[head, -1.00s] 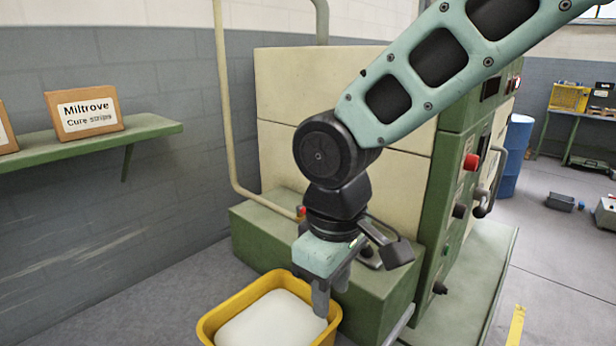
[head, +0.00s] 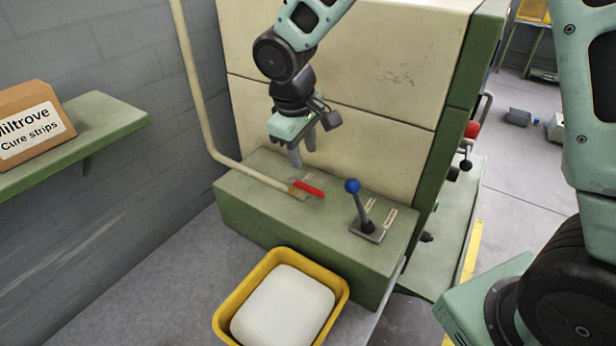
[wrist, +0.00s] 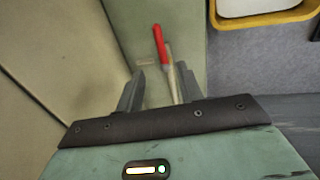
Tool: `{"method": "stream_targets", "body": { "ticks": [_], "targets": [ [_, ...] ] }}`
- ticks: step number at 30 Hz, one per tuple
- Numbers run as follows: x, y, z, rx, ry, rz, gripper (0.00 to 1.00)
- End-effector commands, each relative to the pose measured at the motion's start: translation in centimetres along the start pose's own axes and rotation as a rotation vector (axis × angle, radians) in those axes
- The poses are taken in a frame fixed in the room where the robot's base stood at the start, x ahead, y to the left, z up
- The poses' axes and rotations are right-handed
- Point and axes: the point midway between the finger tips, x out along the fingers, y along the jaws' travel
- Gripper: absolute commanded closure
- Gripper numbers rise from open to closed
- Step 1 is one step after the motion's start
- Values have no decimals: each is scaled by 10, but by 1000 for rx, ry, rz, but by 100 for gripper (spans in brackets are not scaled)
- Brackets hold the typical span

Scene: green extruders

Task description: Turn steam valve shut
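The steam valve is taken to be the red-handled lever (head: 308,188) at the end of a cream pipe (head: 212,130), on the green ledge of the machine. Its handle lies nearly flat and points to the right in the head view. My gripper (head: 303,155) hangs above and slightly behind the red handle, fingers pointing down, open and empty. In the wrist view the red handle (wrist: 159,45) shows beyond the two spread fingers (wrist: 160,88), apart from them. The label by the valve is too small to read.
A blue-knobbed lever (head: 360,205) stands upright on the ledge (head: 250,215), right of the valve. A yellow bin (head: 229,305) with a white block (head: 285,308) sits in front. The machine's cream wall (head: 350,95) rises behind my gripper. A shelf (head: 110,118) holds a carton (head: 35,122) at left.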

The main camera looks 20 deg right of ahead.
Motion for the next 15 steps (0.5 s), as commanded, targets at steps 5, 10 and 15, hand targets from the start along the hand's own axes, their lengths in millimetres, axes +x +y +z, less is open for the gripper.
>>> {"method": "stream_targets", "body": {
  "ticks": [5, 10, 15],
  "targets": [
    [37, 0, 1, -2, -6, -2, 63],
    [70, 0, 1, -1, -5, -1, 63],
    [94, 0, 0, 0, -2, -1, 63]
  ]
}}
